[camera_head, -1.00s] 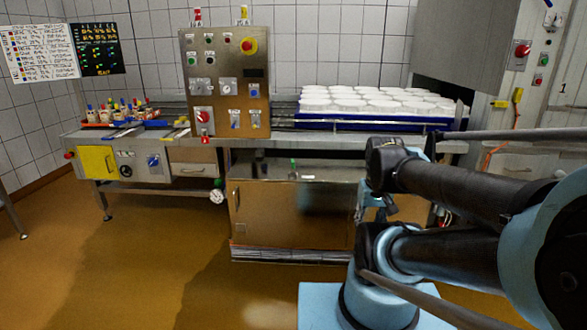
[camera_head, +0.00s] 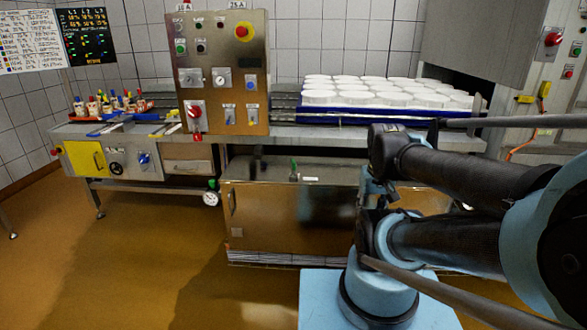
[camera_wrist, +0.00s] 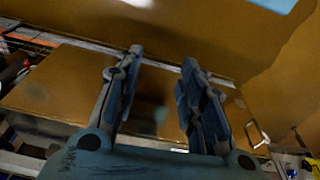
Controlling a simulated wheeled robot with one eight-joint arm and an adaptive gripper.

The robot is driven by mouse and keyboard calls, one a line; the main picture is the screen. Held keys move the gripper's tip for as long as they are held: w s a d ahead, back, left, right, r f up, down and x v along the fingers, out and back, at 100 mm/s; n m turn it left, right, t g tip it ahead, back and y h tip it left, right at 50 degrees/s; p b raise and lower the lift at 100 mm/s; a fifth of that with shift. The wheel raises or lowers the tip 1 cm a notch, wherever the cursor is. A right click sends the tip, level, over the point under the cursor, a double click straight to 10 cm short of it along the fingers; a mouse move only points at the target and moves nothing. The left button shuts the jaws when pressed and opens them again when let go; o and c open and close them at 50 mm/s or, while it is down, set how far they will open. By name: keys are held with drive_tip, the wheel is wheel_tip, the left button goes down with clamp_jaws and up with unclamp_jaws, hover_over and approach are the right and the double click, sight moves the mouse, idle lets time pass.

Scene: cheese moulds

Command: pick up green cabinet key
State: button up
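A small upright green object, which looks like the green key (camera_head: 293,170), stands at the top edge of the brown metal cabinet (camera_head: 275,215) in the head view. A white label (camera_head: 311,179) is to its right. My gripper (camera_wrist: 162,60) shows in the wrist view with its two fingers apart and nothing between them. The cabinet's brown front (camera_wrist: 60,85) lies beyond the fingers. I cannot make out the key in the wrist view. In the head view my arm is at the right, and I cannot make out the fingers there.
A steel worktop (camera_head: 345,137) runs above the cabinet. It carries a control panel (camera_head: 222,70) and a blue tray (camera_head: 350,116) of white moulds. A yellow-fronted unit (camera_head: 86,159) stands at the left. The brown floor (camera_head: 125,265) in front is clear.

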wheel_tip(320, 180, up, 10)
drive_tip(key=n+t+y, duration=0.1)
drive_tip(key=n+t, duration=0.1)
hover_over(294, 162)
drive_tip(key=s+d, duration=0.1)
drive_tip(key=s, duration=0.4)
drive_tip(key=shift+x, duration=8.45)
drive_tip(key=shift+d, duration=0.1)
drive_tip(key=shift+c, duration=0.3)
